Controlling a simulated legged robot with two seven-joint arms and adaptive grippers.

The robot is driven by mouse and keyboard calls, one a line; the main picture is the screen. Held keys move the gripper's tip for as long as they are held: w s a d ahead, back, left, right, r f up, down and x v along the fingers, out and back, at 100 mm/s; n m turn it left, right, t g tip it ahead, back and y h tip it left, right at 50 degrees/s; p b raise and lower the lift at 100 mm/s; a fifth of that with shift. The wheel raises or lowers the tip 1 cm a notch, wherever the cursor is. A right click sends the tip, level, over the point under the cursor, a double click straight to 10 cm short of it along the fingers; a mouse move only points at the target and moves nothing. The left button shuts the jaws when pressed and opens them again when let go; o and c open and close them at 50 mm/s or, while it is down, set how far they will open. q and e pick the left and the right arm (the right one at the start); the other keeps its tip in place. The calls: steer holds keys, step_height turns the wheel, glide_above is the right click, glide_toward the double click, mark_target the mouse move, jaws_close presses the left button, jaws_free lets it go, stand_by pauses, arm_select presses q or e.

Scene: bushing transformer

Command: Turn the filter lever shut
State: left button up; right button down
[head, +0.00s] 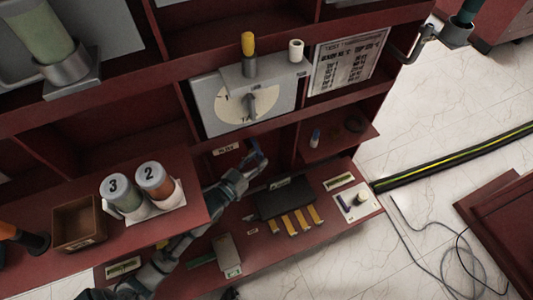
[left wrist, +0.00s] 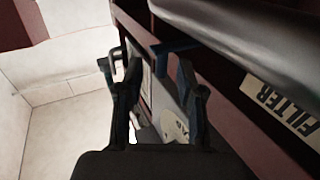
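My left gripper (head: 254,164) reaches in under the dial panel, in the open bay of the red cabinet. In the left wrist view my left gripper (left wrist: 150,70) has its two dark fingers apart, with nothing held between them. A blue bar, which looks like the filter lever (left wrist: 176,47), lies just beyond the fingertips, near the right finger, below a grey pipe. I cannot tell if it touches the finger. A white FILTER label (left wrist: 283,107) is on the red board to the right. In the head view the lever is hard to make out behind the gripper. My right gripper is out of view.
A grey dial panel (head: 222,112) hangs above the gripper. Jars marked 3 (head: 121,196) and 2 (head: 155,181) stand on a shelf close to my left arm. A black box (head: 285,198) and yellow pieces lie on the lower shelf.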

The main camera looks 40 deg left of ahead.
mark_target(260, 157)
arm_select(q)
steer(key=shift+w+d+f, duration=0.1)
steer(key=shift+w+d, duration=0.05)
steer(key=shift+w, duration=1)
steer(key=shift+w+b, duration=0.25)
steer(key=shift+b, duration=0.1)
steer(key=shift+a, duration=0.3)
steer(key=shift+d, duration=0.2)
jaws_close()
steer(key=shift+w, duration=0.1)
